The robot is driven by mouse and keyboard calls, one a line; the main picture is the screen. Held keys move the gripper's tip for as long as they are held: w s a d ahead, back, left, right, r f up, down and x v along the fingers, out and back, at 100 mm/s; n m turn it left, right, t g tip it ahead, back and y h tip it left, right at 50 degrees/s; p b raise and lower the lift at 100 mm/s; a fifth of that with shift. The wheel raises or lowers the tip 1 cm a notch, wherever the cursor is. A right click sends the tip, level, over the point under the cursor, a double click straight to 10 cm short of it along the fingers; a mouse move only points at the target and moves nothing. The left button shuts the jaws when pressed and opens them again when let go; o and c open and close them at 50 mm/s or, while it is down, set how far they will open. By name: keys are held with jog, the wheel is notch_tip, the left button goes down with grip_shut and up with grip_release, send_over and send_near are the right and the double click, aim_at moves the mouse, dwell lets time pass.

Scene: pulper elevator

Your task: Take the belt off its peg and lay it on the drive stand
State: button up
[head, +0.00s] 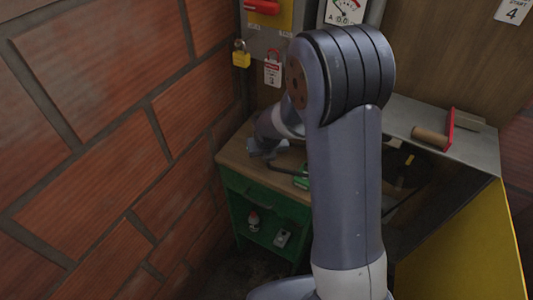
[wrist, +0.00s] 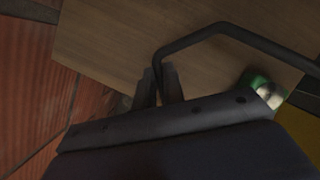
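A dark bent band, which looks like the belt (wrist: 225,29), runs in the wrist view from between my fingertips up and away to the right edge. My gripper (wrist: 159,80) is closed around its near end, above a wooden top. In the head view my gripper (head: 266,152) is low over the left part of the wooden bench top (head: 236,150), and a dark strip of the belt (head: 288,172) shows beside it. A green part with a round metal piece (wrist: 267,92) is on the right; whether it belongs to the drive stand is unclear. I see no peg; my arm hides much.
A brick wall (head: 110,130) stands close on the left. The bench has a green cabinet (head: 262,215) below. A yellow-sided metal housing (head: 465,250) stands at the right, with a red plate and brown roller (head: 431,137) on top. A yellow padlock (head: 241,57) hangs behind.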

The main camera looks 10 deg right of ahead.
jog(key=o, duration=0.5)
jog(key=b+v, duration=0.1)
jog(key=v, duration=0.9)
jog(key=shift+s+r, duration=0.15)
jog(key=shift+r, duration=0.25)
jog(key=shift+f, duration=0.1)
dwell(0.3)
jog(key=p+x, duration=0.1)
jog(key=x, duration=0.9)
jog(key=shift+f, duration=0.2)
jog(key=shift+w+r+p, duration=0.2)
jog(key=shift+r+p, duration=0.1)
jog(key=shift+p, duration=0.1)
jog(key=shift+r, duration=0.1)
